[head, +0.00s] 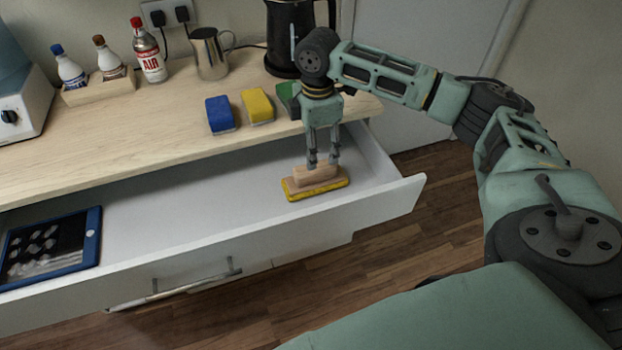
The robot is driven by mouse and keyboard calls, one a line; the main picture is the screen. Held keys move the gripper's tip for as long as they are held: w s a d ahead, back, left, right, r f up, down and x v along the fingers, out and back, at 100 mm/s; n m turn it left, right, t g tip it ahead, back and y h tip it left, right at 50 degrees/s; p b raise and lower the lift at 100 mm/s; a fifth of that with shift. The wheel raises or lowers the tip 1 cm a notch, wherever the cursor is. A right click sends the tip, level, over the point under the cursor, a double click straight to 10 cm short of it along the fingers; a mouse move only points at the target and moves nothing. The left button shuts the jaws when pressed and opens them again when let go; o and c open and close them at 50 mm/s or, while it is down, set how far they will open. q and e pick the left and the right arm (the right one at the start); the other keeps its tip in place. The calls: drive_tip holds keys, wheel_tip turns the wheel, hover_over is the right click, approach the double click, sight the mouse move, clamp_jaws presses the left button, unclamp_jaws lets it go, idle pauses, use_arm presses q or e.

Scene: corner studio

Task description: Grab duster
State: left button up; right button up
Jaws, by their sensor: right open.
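The duster (315,183) has a wooden block handle on a yellow pad and lies flat in the right part of the open white drawer (200,212). My right gripper (323,164) points straight down over the duster, its fingers open at the top of the wooden handle. I cannot tell whether the fingertips touch the wood. My left gripper is out of view.
A blue tablet (50,246) lies at the drawer's left end; the drawer's middle is bare. On the counter (150,125) stand a blue sponge (220,114), a yellow sponge (257,105), a partly hidden green one (287,95), a metal jug (210,54) and a black kettle (290,30).

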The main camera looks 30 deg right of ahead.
sight(315, 176)
drive_tip(key=shift+s+f, duration=0.25)
drive_tip(key=shift+f, duration=0.65)
drive_tip(key=f, duration=0.5)
drive_tip(key=shift+s+a+f, duration=0.15)
drive_tip(key=shift+s+a, duration=0.05)
drive_tip(key=shift+a, duration=0.2)
drive_tip(key=c, duration=1.3)
